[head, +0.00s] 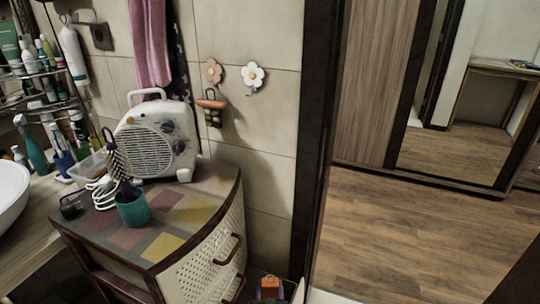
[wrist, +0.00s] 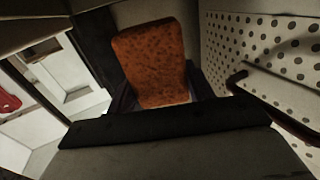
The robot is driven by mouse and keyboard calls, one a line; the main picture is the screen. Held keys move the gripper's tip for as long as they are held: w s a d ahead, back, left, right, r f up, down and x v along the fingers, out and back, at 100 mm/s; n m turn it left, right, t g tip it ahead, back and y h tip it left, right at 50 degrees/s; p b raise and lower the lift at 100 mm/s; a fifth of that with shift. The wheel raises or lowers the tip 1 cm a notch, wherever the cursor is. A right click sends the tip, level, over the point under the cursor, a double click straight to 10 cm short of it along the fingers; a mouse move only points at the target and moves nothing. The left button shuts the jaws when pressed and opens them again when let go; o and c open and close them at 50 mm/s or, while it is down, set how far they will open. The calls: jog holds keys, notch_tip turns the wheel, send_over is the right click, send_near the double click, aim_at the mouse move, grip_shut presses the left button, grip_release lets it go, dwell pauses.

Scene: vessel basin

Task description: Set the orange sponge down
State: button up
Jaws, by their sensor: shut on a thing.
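The orange sponge (wrist: 155,62) is upright in the wrist view, held between the dark fingers of my gripper (wrist: 158,98). My gripper is shut on its lower part. In the head view the sponge (head: 270,283) shows small at the bottom edge, with my dark gripper (head: 270,295) around it. They are low down, just right of the cabinet's perforated front. What lies directly under the sponge is hidden.
The cabinet (head: 205,262) with brown handles stands close; its dotted front (wrist: 265,50) fills the wrist view's right side. A heater (head: 155,140) and a teal cup (head: 133,210) stand on it. The wooden floor (head: 420,235) beyond the doorway is clear.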

aim_at(269, 288)
notch_tip(269, 288, up, 7)
jog(key=p, duration=0.4)
jog(key=shift+f, duration=0.1)
jog(key=s+f+b, duration=0.2)
jog(key=f+b, duration=0.1)
jog(key=s+f+b, duration=0.1)
jog(key=f+b, duration=0.1)
jog(key=shift+s+a+f, duration=0.1)
jog(key=shift+s+f, duration=0.05)
jog(key=shift+s, duration=0.1)
jog(key=shift+s+f+b, duration=0.1)
jog(key=shift+s+b, duration=0.3)
jog(key=shift+s, duration=0.1)
